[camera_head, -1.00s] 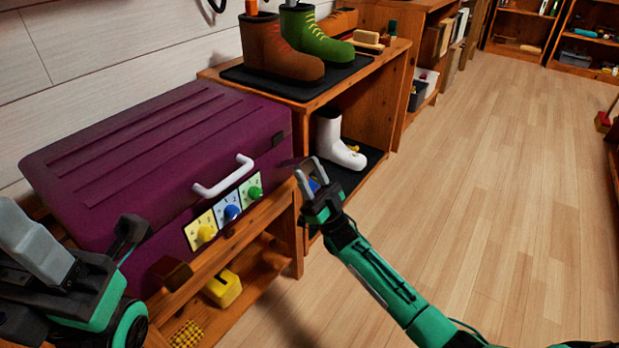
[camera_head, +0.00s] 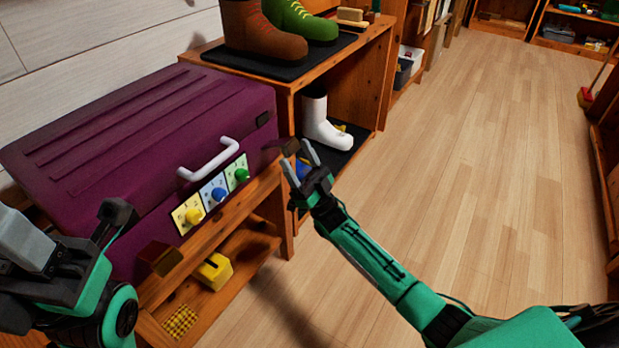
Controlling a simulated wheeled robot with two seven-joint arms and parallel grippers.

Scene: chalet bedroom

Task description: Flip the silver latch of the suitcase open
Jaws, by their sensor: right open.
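The closed purple suitcase (camera_head: 150,130) lies on a wooden bench at left. Its front has a pale handle (camera_head: 208,160) and yellow, blue and green dials (camera_head: 218,194). A dark brown, shiny flap (camera_head: 283,147) juts out at the front's right end, and a similar one (camera_head: 160,257) at the lower left. Neither looks plainly silver, so I cannot tell which is the silver latch. My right gripper (camera_head: 299,163) is open and empty, its fingers pointing up close to the right flap; I cannot tell whether they touch. My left gripper (camera_head: 28,242) is partly cut off at the left edge.
The bench (camera_head: 215,235) has a lower shelf with a yellow block (camera_head: 212,271). A shoe rack (camera_head: 365,60) behind holds brown and green boots and a white boot (camera_head: 322,125). The wooden floor (camera_head: 480,170) at right is clear.

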